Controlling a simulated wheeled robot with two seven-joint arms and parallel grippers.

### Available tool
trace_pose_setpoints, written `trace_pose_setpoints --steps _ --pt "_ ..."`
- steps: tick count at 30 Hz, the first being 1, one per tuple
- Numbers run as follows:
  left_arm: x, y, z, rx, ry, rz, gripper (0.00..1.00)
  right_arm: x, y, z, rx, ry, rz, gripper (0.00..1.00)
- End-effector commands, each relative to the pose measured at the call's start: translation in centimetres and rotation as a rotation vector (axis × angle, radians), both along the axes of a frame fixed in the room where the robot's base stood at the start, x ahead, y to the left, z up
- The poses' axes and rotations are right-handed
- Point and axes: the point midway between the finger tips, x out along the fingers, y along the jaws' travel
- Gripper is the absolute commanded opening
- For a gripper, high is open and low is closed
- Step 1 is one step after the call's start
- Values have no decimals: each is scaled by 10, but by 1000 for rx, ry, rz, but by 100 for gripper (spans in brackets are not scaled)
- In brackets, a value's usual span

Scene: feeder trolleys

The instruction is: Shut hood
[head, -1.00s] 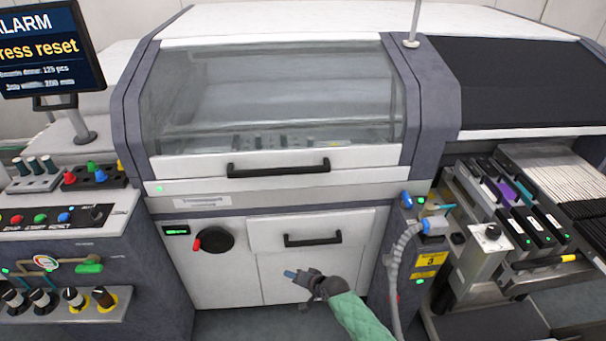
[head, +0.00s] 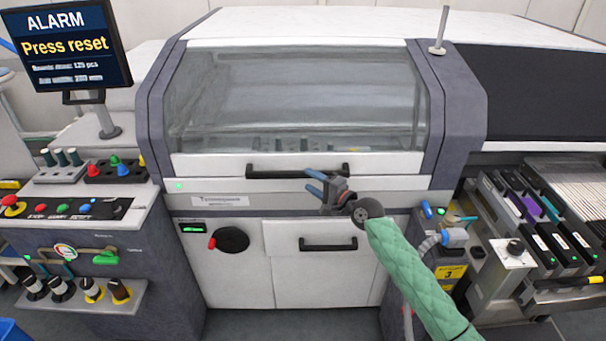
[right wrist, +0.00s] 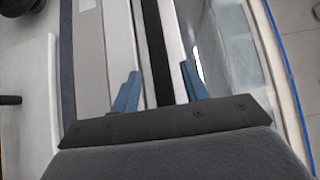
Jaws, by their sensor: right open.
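The hood (head: 293,95) is a clear window in a white frame on the front of the grey machine. It looks lowered, its bottom edge close above the white front panel; I cannot tell if a small gap is left. Its black bar handle (head: 268,172) runs along the bottom edge and also shows in the right wrist view (right wrist: 152,45). My right gripper (head: 314,183) is open and empty, just in front of and below the handle's right end. In the right wrist view the handle lies between the blue fingers in the picture, with no visible grip. My left gripper is out of view.
A lower drawer with a black handle (head: 328,244) and a dark round knob (head: 232,240) sit below. A control desk with buttons (head: 75,208) and an alarm screen (head: 75,47) stand left. Feeders (head: 530,225) stick out at the right.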

Motion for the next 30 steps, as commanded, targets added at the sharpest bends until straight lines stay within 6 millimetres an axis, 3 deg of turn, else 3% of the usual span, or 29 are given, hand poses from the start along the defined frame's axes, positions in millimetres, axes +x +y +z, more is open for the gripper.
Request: trace_pose_setpoints --steps 9,21,22,28,30 --pt "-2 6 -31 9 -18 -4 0 30 29 1 -1 0 -1 45" --pt "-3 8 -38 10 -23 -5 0 35 34 -1 -2 1 -1 45" --pt "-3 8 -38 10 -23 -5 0 35 34 -1 -2 1 -1 44" --pt "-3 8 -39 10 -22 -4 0 35 34 -1 -2 1 -1 4" --pt "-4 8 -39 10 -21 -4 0 35 34 -1 -2 1 -1 0"
